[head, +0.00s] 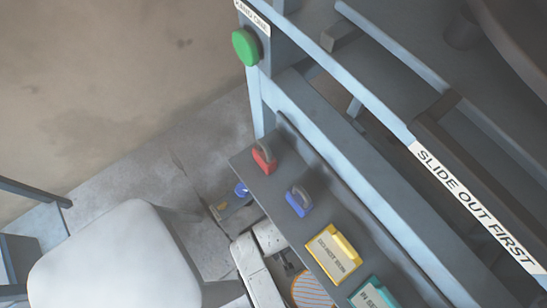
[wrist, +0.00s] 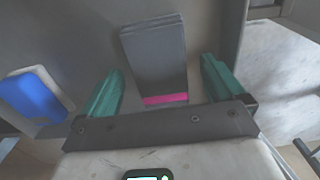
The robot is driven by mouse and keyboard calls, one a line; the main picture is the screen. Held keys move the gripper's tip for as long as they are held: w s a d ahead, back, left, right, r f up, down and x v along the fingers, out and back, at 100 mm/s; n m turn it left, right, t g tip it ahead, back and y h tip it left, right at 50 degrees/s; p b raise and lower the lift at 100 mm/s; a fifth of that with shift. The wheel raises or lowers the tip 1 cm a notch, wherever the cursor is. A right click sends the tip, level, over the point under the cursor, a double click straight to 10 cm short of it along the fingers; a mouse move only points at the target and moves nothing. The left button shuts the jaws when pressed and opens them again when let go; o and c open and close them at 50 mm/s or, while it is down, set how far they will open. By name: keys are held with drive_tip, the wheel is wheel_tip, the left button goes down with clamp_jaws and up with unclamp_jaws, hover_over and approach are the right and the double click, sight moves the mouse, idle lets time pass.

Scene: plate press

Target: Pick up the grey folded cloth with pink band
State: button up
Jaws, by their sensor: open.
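The grey folded cloth (wrist: 155,50) shows in the wrist view as a stack of grey layers with a bright pink band (wrist: 165,99) across its near end. My gripper (wrist: 163,70) is open, with one teal finger on each side of the cloth. A gap shows between each finger and the cloth, and nothing is held. The height of the fingers above the cloth is hard to tell. I cannot make out the cloth in the head view, where the shelf and my arm cover much of that area.
In the wrist view a blue and white object (wrist: 35,95) lies left of the fingers. In the head view a shelf holds a red block (head: 264,158), a blue block (head: 299,203), a yellow box (head: 333,254) and a teal box (head: 373,294). A pale chair (head: 115,260) stands left.

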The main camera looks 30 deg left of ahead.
drive_tip(key=shift+c, duration=0.4)
drive_tip(key=c, duration=1.1)
drive_tip(key=shift+o, duration=0.2)
drive_tip(key=shift+r, duration=0.1)
